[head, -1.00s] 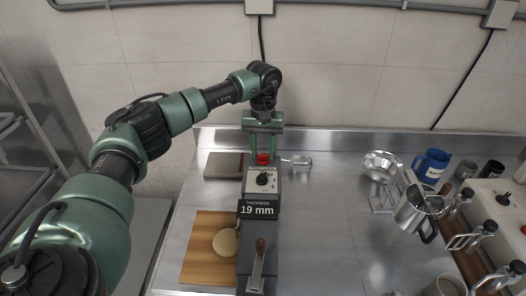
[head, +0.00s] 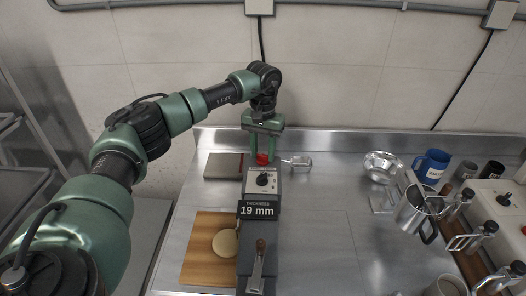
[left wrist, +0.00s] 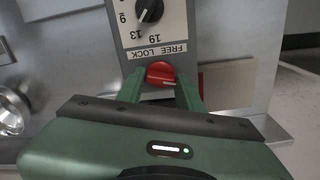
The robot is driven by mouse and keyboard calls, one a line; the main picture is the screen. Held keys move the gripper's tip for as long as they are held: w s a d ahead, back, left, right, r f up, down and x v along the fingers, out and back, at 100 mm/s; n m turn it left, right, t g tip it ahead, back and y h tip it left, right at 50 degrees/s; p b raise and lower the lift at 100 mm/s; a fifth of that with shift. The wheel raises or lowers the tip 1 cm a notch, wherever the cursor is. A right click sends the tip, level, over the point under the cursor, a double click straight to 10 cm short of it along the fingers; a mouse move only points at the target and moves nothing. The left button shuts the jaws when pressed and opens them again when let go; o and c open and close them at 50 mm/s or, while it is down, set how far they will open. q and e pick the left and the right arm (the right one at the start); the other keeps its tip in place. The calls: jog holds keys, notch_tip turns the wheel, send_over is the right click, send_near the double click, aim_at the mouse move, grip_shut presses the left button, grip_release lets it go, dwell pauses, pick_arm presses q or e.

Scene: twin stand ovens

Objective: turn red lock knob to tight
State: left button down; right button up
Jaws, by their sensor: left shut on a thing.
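The red lock knob (head: 262,160) sits at the back end of the grey machine with the "19 mm" thickness sign. In the left wrist view the red knob (left wrist: 160,72) lies between my two green fingers, beside an upside-down "FREE LOCK" label (left wrist: 160,51). A short pale mark shows on the knob; which word it points to I cannot tell. My left gripper (head: 263,157) reaches down from above and is shut on the knob, one finger on each side. In the left wrist view my gripper (left wrist: 160,83) hides the knob's near edge. My right gripper is not in view.
A black dial (head: 263,179) sits in front of the knob, with a crank handle (head: 258,262) nearer. A wooden board (head: 200,262) with a dough round (head: 225,243) lies left. A metal scoop (head: 299,161) lies close right. Bowls and mugs stand further right; the counter between is clear.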

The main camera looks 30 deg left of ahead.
pick_arm(q)
jog(key=c, duration=0.9)
grip_release()
jog(key=shift+w+r, duration=0.1)
jog(key=shift+r, duration=0.05)
notch_tip(320, 180, up, 8)
jog(key=shift+f+b, duration=0.15)
jog(key=shift+b, duration=0.45)
